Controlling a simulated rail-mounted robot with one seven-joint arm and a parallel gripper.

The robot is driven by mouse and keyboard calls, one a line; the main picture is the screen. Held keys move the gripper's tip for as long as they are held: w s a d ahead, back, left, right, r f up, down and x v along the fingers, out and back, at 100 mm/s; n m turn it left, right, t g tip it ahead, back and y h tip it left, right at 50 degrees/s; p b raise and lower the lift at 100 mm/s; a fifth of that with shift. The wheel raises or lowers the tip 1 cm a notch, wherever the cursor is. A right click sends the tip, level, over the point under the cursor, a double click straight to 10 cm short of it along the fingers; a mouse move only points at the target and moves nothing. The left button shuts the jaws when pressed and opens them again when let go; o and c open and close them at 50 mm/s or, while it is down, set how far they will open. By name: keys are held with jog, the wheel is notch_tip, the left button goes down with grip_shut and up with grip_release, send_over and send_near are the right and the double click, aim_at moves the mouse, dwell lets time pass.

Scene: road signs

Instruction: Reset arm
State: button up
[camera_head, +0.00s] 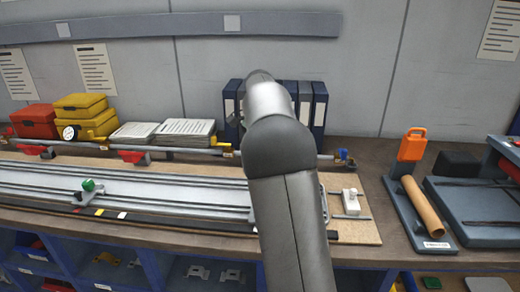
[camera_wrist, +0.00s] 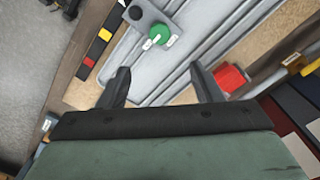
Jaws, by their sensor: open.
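My gripper (camera_wrist: 160,78) shows in the wrist view with its two dark fingers spread apart and nothing between them. It is above the bench, over a long grey metal rail fixture (camera_wrist: 150,72). In the head view my arm rises through the middle and hides part of the fixture and the binders; the gripper itself is hidden there. The same rail fixture (camera_head: 140,187) runs along the bench, with the green knob (camera_head: 88,185) at its left.
Red (camera_head: 34,121) and yellow boxes (camera_head: 80,106), paper stacks (camera_head: 183,132) and blue binders (camera_head: 319,107) stand at the back. A red clamp (camera_wrist: 230,77) sits beside the right finger. At the right are an orange-handled tool (camera_head: 412,145), a brown cylinder (camera_head: 424,207) and a dark tray (camera_head: 480,205).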

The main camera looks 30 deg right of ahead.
jog(key=shift+r, duration=0.9)
